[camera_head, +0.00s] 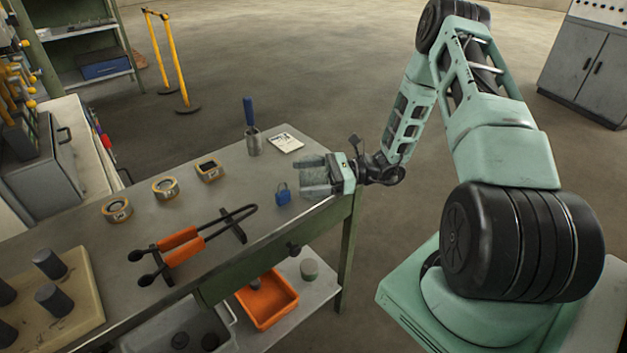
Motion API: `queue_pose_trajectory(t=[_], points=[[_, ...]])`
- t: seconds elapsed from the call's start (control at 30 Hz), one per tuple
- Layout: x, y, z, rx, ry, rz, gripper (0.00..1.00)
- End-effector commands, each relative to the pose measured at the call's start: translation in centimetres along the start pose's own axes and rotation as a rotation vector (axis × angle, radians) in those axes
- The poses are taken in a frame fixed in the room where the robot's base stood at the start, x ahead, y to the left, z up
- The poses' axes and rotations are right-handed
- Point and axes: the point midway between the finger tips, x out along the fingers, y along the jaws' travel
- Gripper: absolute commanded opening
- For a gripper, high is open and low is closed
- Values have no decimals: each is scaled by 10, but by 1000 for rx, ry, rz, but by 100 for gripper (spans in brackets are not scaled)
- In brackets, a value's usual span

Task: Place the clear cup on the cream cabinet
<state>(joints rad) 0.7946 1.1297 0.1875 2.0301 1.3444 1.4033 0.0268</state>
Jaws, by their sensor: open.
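My gripper (306,176) is open over the right end of the grey workbench (240,187), pointing left. I cannot make out anything held between its grey fingers. I cannot pick out a clear cup with certainty. A small greyish cup-like thing (254,146) stands at the bench's far edge, with a blue handle (248,111) rising above it; I cannot tell whether it is clear. It is apart from my gripper, farther back and to the left. A pale, cream-looking cabinet (93,140) stands at the left behind the bench, with a grey box (42,165) on it.
A blue padlock (283,195) lies near my gripper, and a white card (285,143) lies behind it. Several tape-like rings, orange-handled tongs (180,245) and a block with dark cylinders (60,300) occupy the bench. An orange bin (266,298) sits on the lower shelf.

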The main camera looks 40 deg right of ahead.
Motion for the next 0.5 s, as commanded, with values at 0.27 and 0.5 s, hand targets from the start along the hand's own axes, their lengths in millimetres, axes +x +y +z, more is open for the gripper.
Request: queue_pose_trajectory(t=[0.27,0.5], points=[[0,0,0,0,0,0,35],[0,0,1,0,0,0,32]])
